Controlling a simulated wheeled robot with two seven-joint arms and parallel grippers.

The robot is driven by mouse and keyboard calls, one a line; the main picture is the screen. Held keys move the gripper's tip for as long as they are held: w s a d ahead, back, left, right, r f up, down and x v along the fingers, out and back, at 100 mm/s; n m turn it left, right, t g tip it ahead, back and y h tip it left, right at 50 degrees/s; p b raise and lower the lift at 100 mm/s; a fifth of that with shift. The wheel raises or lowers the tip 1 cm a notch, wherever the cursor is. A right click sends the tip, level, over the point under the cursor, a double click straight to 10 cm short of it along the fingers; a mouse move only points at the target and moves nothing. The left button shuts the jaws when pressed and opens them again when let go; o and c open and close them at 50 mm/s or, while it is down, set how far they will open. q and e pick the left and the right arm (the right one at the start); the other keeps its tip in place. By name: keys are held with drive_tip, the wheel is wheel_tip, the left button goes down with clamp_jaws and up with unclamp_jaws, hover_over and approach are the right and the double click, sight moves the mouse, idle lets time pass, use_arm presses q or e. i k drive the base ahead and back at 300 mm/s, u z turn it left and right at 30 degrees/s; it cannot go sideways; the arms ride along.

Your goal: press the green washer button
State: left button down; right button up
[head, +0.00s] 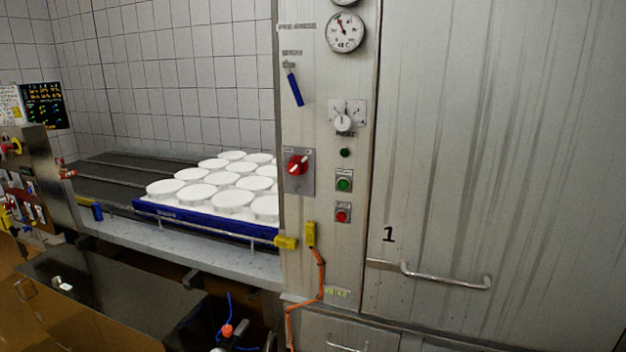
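The green washer button (344,184) sits in a small square plate on the metal control column in the head view, right of the picture's middle. A red button (342,215) is in a similar plate just below it. A small dark green round light or button (345,153) is just above it. Nothing covers the green button. Neither of my grippers is in the head view, so nothing of mine is seen near the button.
A red rotary switch (298,165) and a selector knob (343,122) share the column. A metal door with a bar handle (445,277) is on the right. A blue tray (190,217) of white round moulds sits on the conveyor at left. An orange cable (320,280) hangs below.

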sight(342, 184)
drive_tip(key=z, duration=0.45)
drive_tip(key=i, duration=0.85)
drive_tip(key=z, duration=0.85)
